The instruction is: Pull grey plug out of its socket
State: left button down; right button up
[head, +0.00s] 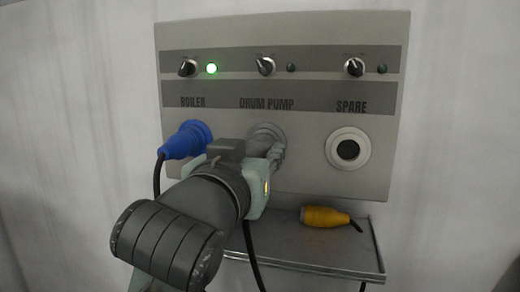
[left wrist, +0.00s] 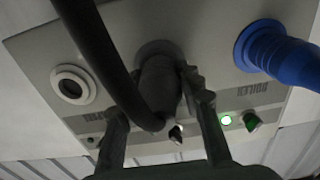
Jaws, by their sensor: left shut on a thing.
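The grey plug (left wrist: 158,82) sits at the DRUM PUMP socket (head: 266,133) in the middle of the panel. In the left wrist view its front end meets the socket collar, and I see no clear gap. My left gripper (head: 272,152) is shut on the plug, with one finger on each side of it in the left wrist view (left wrist: 160,98). In the head view the gripper hides most of the plug. The plug's dark cable (left wrist: 98,50) runs close past the wrist camera. My right gripper is not in view.
A blue plug (head: 187,140) is in the BOILER socket, left of my gripper; a green lamp (head: 212,68) glows above it. The SPARE socket (head: 348,148) is empty. A yellow plug (head: 325,216) lies on a metal shelf (head: 300,252) below the panel (head: 310,180).

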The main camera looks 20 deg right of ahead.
pick_arm(q)
jog(key=shift+v, duration=2.8)
